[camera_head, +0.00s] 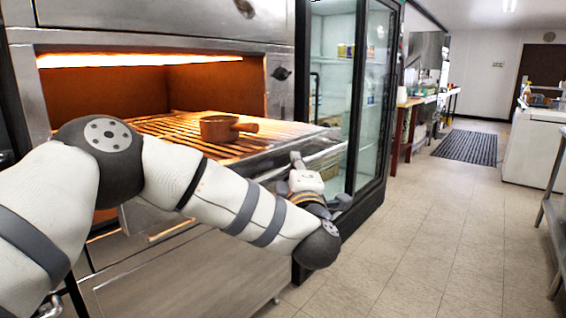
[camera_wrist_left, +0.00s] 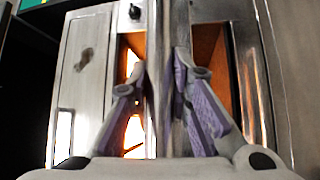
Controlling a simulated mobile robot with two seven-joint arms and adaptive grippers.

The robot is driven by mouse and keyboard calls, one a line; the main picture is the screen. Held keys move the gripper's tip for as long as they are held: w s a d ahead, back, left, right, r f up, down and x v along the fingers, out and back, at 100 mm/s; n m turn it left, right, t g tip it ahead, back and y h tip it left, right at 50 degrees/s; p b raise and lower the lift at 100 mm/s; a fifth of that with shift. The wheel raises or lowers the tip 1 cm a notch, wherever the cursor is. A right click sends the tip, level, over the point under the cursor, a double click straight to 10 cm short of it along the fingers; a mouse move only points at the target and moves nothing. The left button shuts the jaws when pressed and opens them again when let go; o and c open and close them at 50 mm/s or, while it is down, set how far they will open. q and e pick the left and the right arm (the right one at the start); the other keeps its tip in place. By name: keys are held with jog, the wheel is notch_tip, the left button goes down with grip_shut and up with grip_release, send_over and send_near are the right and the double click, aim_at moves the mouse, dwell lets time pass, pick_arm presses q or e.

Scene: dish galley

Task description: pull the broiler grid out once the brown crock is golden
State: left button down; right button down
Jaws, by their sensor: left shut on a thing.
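The broiler grid (camera_head: 160,126) extends from the glowing broiler opening in the head view, with a metal front lip (camera_head: 262,163). The brown crock (camera_head: 216,129) stands upright on the grid, its short handle pointing right. Its contents are too small to judge as golden or not. My left gripper (camera_head: 297,160) is at the right end of the grid's front edge. In the left wrist view, its fingers (camera_wrist_left: 160,76) are closed on a thin metal edge of the grid (camera_wrist_left: 160,30). My left arm hides part of the broiler front. My right gripper is out of view.
A glass-door fridge (camera_head: 372,100) stands close to the right of the broiler. The tiled floor (camera_head: 430,220) is clear in front. A white counter unit (camera_head: 533,150) and a metal table edge are at the right; a dark mat (camera_head: 468,147) lies farther back.

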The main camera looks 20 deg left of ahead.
pick_arm(q)
jog(key=shift+s+d, duration=0.1)
jog(key=shift+d, duration=0.2)
jog(key=c, duration=1.4)
grip_release()
jog(key=shift+c, duration=0.2)
jog(key=v, duration=1.2)
